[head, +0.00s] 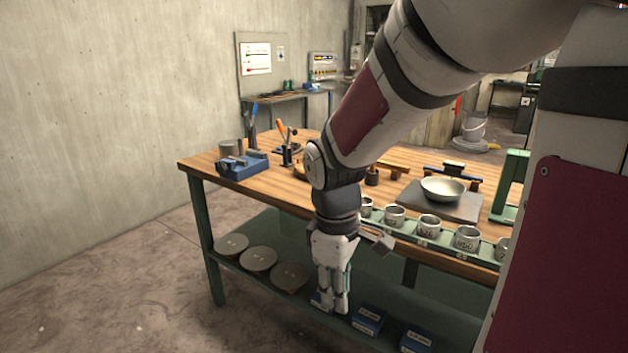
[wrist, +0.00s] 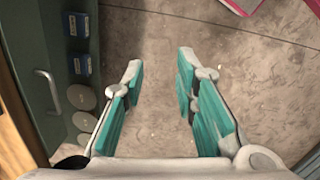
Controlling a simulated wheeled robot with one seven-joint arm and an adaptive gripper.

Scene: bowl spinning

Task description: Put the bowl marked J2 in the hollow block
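A shallow metal bowl (head: 443,189) rests on a dark grey slab (head: 410,204) on the bench; I see no readable mark on it. Several small metal cups (head: 428,227) stand in a green rail along the bench's front edge. Some carry dark marks too small to read, so I cannot tell which piece is J2. I cannot pick out the hollow block for certain; my arm covers part of the bench. My gripper (head: 335,308) hangs pointing down in front of the bench, apart from the bowl and cups. In the wrist view my gripper (wrist: 160,62) is open and empty above the floor.
The wooden bench (head: 225,180) has a green lower shelf with several round discs (head: 258,258) and blue boxes (head: 368,319). A blue tool (head: 243,165) stands at the bench's left end. A green frame (head: 511,187) stands at the right. The floor (head: 130,290) at left is clear.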

